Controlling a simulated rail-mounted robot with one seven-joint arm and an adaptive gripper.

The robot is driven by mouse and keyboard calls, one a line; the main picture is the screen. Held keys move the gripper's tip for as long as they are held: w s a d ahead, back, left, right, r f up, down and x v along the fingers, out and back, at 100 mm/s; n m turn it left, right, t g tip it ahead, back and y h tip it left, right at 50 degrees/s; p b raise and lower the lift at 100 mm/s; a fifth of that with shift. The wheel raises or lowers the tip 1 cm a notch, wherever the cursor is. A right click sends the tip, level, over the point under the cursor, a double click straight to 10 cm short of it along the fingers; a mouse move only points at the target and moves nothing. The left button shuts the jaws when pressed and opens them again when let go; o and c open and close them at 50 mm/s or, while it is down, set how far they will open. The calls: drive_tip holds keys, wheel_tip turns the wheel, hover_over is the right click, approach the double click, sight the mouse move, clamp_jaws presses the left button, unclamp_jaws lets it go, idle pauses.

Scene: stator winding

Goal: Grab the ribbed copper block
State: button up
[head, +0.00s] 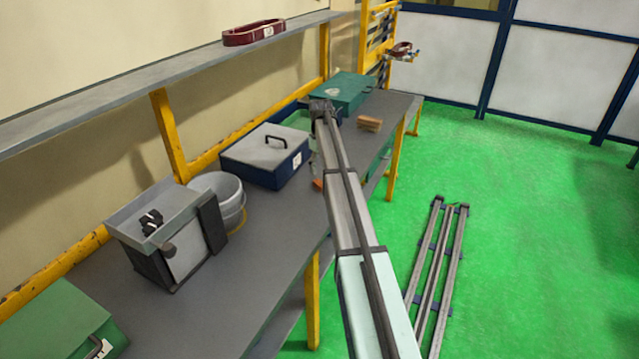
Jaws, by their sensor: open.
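The ribbed copper block (369,123) is small and brown-orange, with lines along its side. It lies on the far end of the grey workbench in the head view, near the bench's right edge. A long grey beam with a pale lower section rises from the bottom of the view, and its dark tip appears just left of the block. I cannot make out any gripper fingers in this view. The block looks free, with nothing seen touching it.
A shelf (120,88) runs above. Rails (436,270) lie on the green floor.

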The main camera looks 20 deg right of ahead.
sight(319, 183)
drive_tip(key=shift+a+f+p, duration=0.2)
drive_tip(key=shift+f+p, duration=1.3)
drive_tip(key=shift+f, duration=2.2)
clamp_jaws()
